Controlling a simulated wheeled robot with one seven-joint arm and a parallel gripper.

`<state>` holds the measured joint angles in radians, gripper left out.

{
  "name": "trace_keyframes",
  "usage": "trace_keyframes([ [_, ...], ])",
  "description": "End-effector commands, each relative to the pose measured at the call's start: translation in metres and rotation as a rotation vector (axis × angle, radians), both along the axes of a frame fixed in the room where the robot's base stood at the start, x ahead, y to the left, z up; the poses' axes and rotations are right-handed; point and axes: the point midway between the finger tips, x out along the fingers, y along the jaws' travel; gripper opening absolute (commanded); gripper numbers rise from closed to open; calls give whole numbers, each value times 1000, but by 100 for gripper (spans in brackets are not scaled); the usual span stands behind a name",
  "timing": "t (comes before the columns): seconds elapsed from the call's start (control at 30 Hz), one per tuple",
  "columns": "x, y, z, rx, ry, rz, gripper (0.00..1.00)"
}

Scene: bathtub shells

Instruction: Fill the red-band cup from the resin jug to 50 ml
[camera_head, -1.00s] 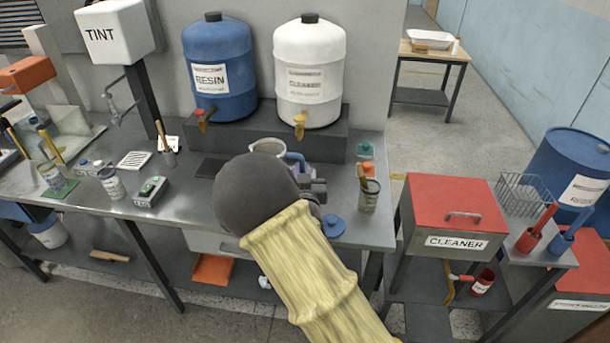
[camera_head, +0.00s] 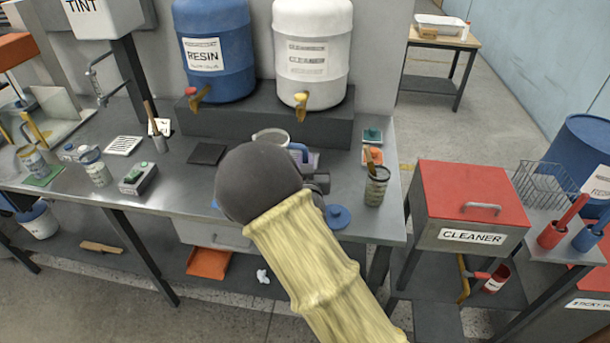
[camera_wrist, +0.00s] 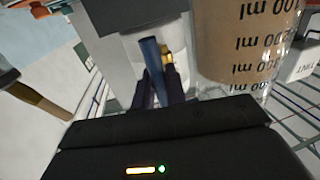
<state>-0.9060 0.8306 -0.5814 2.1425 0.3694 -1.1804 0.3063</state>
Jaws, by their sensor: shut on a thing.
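The jug (camera_head: 270,137) stands out behind my wrist in the head view, with its rim and blue handle (camera_head: 299,152) showing. My gripper (camera_wrist: 160,95) is shut on the blue handle, which also shows in the wrist view (camera_wrist: 151,60). That view is upside down and shows the clear jug wall (camera_wrist: 238,60) with ml marks and brown resin inside. My wrist hides the jug's lower part in the head view, so I cannot tell whether it touches the bench. Cups stand at the left (camera_head: 95,167) and right (camera_head: 376,186); I cannot make out a red band on either.
The blue resin tank (camera_head: 215,60) and white cleaner tank (camera_head: 311,55) stand on a raised ledge behind the jug. A small device (camera_head: 138,178), a dark mat (camera_head: 207,153) and a blue lid (camera_head: 338,216) are on the bench.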

Motion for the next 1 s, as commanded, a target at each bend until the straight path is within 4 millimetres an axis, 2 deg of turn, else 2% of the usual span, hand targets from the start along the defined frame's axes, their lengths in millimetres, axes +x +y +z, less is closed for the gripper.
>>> trace_keyframes([
  [0.03, 0, 1, -13, 2, -4, 1, 0],
  [0.2, 0, 1, -24, 2, -4, 2, 0],
  [0.67, 0, 1, -20, -6, -4, 2, 0],
  [1.0, 0, 5, -7, -107, 6, 2, 0],
])
